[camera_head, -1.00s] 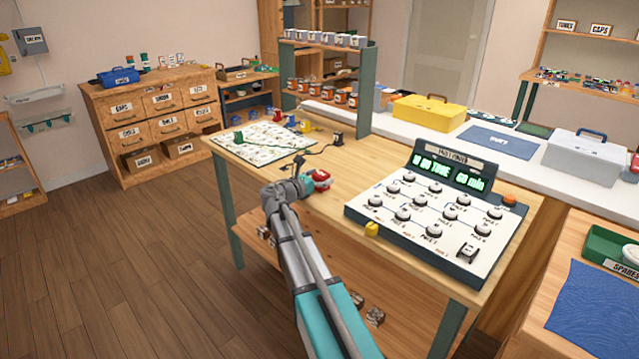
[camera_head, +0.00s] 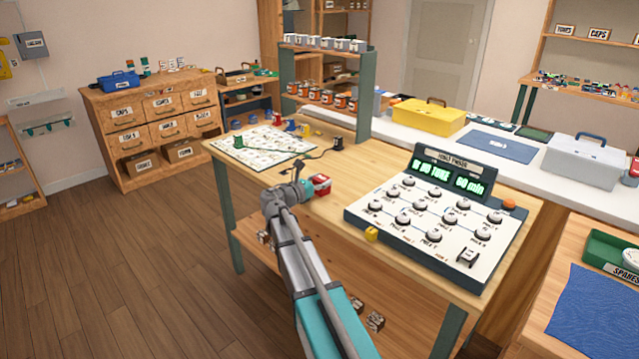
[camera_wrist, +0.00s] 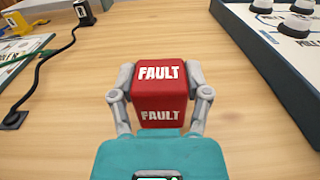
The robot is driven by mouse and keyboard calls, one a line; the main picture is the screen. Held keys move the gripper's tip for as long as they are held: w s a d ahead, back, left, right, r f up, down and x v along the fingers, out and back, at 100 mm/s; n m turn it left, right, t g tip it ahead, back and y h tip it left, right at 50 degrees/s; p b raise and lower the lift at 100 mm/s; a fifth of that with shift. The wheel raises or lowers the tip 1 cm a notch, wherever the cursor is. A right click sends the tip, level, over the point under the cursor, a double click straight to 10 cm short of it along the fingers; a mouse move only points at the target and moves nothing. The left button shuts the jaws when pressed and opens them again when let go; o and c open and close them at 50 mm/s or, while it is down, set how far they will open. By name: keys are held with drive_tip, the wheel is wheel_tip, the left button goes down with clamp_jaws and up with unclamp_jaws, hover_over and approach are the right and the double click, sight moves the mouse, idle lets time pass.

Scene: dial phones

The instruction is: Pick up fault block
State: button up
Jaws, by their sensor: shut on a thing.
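The fault block (camera_wrist: 162,93) is a red block with white FAULT lettering on two faces. In the wrist view it sits between the two fingers of my gripper (camera_wrist: 160,95), which is shut on it. In the head view the red block (camera_head: 320,184) shows just beyond the end of my arm, over the left part of the wooden workbench (camera_head: 375,165). My gripper (camera_head: 306,188) is partly hidden there by my wrist. I cannot tell whether the block touches the bench top.
A printed board (camera_head: 262,147) and a black cable (camera_wrist: 40,75) lie to the left. A black block (camera_head: 338,142) stands behind.

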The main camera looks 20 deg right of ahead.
drive_tip(key=shift+r+p, duration=1.3)
drive_tip(key=shift+r, duration=0.1)
drive_tip(key=s+a+r+p, duration=0.9)
drive_tip(key=a+r+p, duration=0.1)
drive_tip(key=shift+s+a, duration=0.15)
drive_tip(key=shift+s, duration=0.15)
drive_tip(key=shift+s, duration=0.1)
